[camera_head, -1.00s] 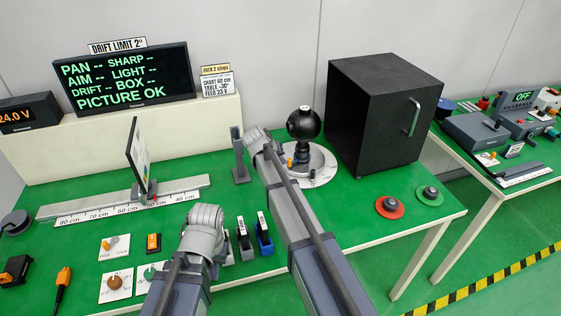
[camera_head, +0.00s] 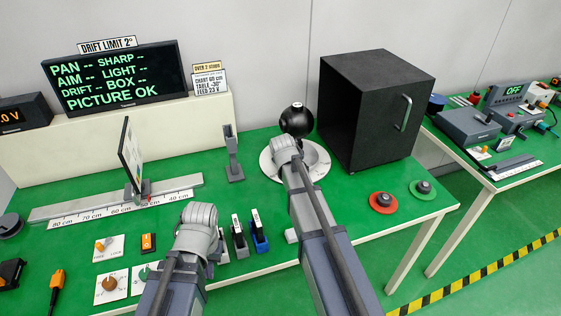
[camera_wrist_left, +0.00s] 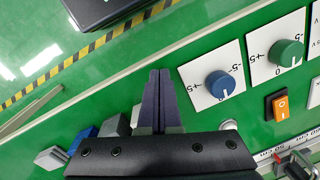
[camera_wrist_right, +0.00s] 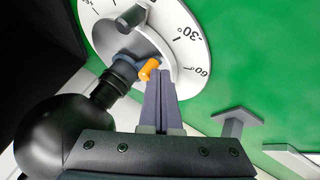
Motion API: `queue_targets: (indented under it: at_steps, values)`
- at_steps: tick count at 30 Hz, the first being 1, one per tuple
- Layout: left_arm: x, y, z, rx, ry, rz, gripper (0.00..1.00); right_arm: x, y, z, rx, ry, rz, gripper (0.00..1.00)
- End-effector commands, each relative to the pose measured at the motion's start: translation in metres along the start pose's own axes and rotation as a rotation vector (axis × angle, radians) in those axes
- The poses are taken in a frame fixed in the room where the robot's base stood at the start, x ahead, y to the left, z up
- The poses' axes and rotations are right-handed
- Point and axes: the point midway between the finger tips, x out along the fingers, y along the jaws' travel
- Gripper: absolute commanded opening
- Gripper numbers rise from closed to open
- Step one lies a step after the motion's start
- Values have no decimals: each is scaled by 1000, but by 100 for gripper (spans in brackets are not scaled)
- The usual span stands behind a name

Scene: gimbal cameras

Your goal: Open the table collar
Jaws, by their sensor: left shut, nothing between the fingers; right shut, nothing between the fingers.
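The round white dial table (camera_head: 318,160) stands left of the black box, with a black ball-shaped head (camera_head: 297,119) on its post. In the right wrist view the dial plate (camera_wrist_right: 190,18) shows angle marks. A collar with an orange-tipped lever (camera_wrist_right: 149,69) sits around the post's foot. My right gripper (camera_wrist_right: 163,75) is shut and empty, its tips just beside the orange tip; whether they touch I cannot tell. In the head view my right wrist hides the collar. My left gripper (camera_wrist_left: 159,75) is shut and empty over the front of the bench, near a blue knob (camera_wrist_left: 219,84).
The black box (camera_head: 375,110) stands right of the dial table. A grey upright stand (camera_head: 233,155) is to its left. A chart on a scale rail (camera_head: 115,200) lies further left. Red (camera_head: 383,202) and green (camera_head: 423,190) discs lie front right.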

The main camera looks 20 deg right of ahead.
Motion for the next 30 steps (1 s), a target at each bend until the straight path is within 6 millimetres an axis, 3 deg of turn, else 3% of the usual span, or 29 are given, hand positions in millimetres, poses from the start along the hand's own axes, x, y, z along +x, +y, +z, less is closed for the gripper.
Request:
queue_targets:
  at_steps: [8,30]
  values:
    - [0,0,0,0,0,0,0,-1,16,18,-74,39,-39,0]
    - [0,0,0,0,0,0,0,6,12,0,-73,40,-36,0]
